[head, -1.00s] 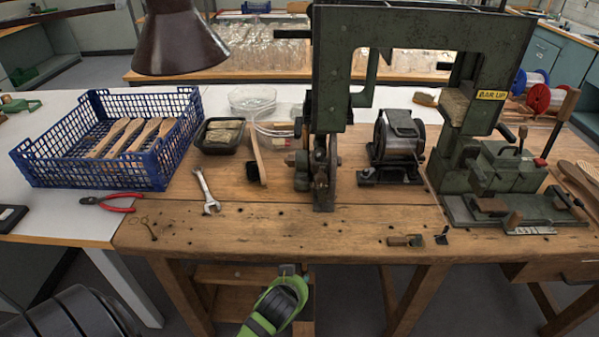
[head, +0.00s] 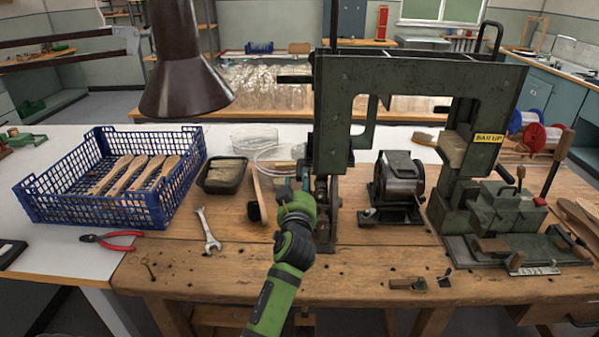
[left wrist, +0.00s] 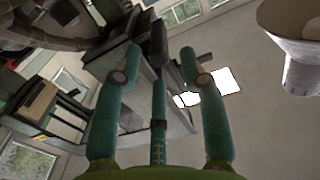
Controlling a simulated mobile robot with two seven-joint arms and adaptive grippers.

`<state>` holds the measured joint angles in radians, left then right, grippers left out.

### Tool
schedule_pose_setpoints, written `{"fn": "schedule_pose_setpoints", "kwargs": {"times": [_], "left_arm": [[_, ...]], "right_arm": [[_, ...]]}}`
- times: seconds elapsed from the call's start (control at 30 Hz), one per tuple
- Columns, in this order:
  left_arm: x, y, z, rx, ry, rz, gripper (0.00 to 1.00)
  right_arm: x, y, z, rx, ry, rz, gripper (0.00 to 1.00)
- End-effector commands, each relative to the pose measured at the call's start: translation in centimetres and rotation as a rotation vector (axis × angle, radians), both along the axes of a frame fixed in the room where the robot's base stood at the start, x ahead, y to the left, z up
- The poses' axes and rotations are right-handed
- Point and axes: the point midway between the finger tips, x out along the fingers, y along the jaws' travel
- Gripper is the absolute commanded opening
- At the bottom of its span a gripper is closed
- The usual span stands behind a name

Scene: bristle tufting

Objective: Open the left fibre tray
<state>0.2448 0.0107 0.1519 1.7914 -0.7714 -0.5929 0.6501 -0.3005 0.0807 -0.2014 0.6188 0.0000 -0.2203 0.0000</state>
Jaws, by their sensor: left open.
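My left gripper (head: 298,190) is raised in front of the left column of the dark green machine (head: 420,75), above the wooden bench. Its teal fingers are spread and empty in the left wrist view (left wrist: 158,68), pointing up towards dark machine parts. In the head view the gripper hides part of the column and a wooden-handled brush (head: 262,190). A small black tray (head: 238,186) holding tan material sits to the left of the gripper, apart from it. I cannot tell whether this is the left fibre tray. No other fibre tray is clearly visible. My right gripper is out of view.
A blue crate (head: 95,212) with wooden handles stands at the left. A spanner (head: 207,230), red pliers (head: 115,240) and a brown lamp shade (head: 180,70) are nearby. A motor-like unit (head: 398,180) stands right of the column. The bench's front middle is mostly clear.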

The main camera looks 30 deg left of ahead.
Motion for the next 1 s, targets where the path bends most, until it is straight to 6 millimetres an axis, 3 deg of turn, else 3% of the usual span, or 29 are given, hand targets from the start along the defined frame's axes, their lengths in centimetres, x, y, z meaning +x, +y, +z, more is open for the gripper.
{"fn": "schedule_pose_setpoints", "kwargs": {"times": [0.3, 0.73, 0.77, 0.8, 0.87, 1.0], "left_arm": [[3.7, 2.3, 0.1, 0.002, 0.003, 0.001, 0.41], [4.6, 2.8, -0.1, 0.0, 0.002, 0.0, 0.41], [4.6, 2.8, -0.1, -0.001, 0.003, 0.0, 0.37], [4.6, 2.8, -0.1, -0.001, 0.003, 0.0, 0.21], [4.5, 2.8, -0.1, -0.001, 0.003, 0.0, 0.0], [4.5, 2.8, -0.1, 0.002, 0.003, 0.0, 0.0]], "right_arm": [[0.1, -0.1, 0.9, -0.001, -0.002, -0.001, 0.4], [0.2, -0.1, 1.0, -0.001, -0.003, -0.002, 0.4], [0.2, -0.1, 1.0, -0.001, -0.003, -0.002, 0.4], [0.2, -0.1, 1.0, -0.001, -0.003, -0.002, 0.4], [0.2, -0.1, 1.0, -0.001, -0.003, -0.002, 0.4], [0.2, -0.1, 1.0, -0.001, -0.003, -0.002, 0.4]]}}
